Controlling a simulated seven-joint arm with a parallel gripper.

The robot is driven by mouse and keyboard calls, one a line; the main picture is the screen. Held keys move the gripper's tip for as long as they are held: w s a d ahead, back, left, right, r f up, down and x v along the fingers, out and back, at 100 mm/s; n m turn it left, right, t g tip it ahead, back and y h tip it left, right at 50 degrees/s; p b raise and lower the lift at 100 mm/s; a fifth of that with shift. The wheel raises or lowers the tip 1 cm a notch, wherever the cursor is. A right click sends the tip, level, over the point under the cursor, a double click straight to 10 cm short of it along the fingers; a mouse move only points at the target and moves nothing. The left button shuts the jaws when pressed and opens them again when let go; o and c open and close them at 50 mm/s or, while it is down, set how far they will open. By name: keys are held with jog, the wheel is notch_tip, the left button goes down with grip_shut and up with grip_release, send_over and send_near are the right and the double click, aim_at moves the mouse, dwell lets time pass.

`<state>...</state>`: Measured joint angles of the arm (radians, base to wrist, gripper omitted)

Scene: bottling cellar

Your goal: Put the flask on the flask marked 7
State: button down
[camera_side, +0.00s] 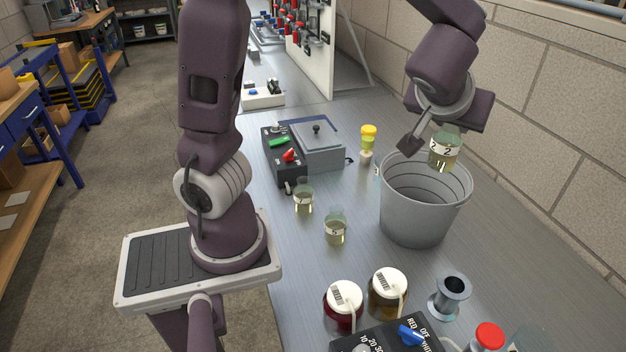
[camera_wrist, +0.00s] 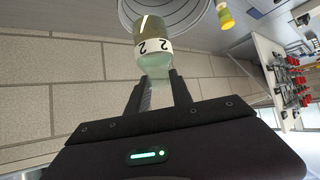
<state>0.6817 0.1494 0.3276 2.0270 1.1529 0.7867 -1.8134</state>
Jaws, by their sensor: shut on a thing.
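My gripper (camera_side: 430,137) is shut on a small clear flask (camera_side: 445,152) with pale yellow liquid and a white band marked 2. The flask is held above the grey bucket (camera_side: 412,218), near its back rim. In the wrist view the flask (camera_wrist: 152,45) sits between the two fingertips (camera_wrist: 158,84), with the bucket (camera_wrist: 207,28) beyond it. Two similar flasks stand upright on the bench left of the bucket: one farther back (camera_side: 304,200) and one nearer (camera_side: 335,229). Their labels are too small to read surely, so I cannot tell which is marked 7.
A grey lidded box (camera_side: 318,150) and a black switch box (camera_side: 283,160) stand behind the flasks. A yellow-capped bottle (camera_side: 368,138) is left of the bucket. Two white-lidded jars (camera_side: 343,303) (camera_side: 387,291) and a metal cup (camera_side: 450,294) stand in front.

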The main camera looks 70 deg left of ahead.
jog(key=s+a+r+n+g+y, duration=0.25)
jog(key=s+a+n+g, duration=0.35)
jog(key=s+a+n, duration=0.35)
jog(key=s+a+r+n+g+y, duration=0.1)
jog(key=s+a+r+n+g, duration=0.45)
jog(key=s+a, duration=0.6)
notch_tip(320, 180, down, 22)
jog(key=g, duration=0.1)
jog(key=shift+w+a+f, duration=0.15)
jog(key=shift+w+a, duration=0.15)
jog(key=shift+w, duration=0.15)
jog(key=shift+f, duration=0.15)
jog(key=c, duration=1.1)
grip_release()
